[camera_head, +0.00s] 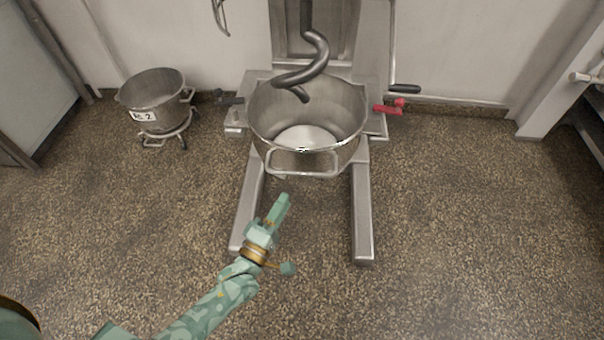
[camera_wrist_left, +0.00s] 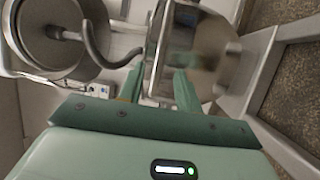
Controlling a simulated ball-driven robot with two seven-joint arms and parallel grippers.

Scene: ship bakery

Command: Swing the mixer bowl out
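The steel mixer bowl (camera_head: 262,115) sits in the floor mixer, under the dark dough hook (camera_head: 318,58). The bowl's front bar handle (camera_head: 300,174) faces me. My left gripper (camera_head: 283,199) is just below and in front of this handle, with a small gap in the head view. In the left wrist view, the gripper (camera_wrist_left: 160,88) has its two green fingers spread, with nothing held between them. My right gripper is not in view.
The mixer's two floor legs (camera_head: 361,215) reach forward on both sides of the bowl. A red-handled lever (camera_head: 388,108) and a black lever (camera_head: 405,88) stick out at right. A second bowl (camera_head: 152,90) stands on a wheeled dolly at left. The floor in front is clear.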

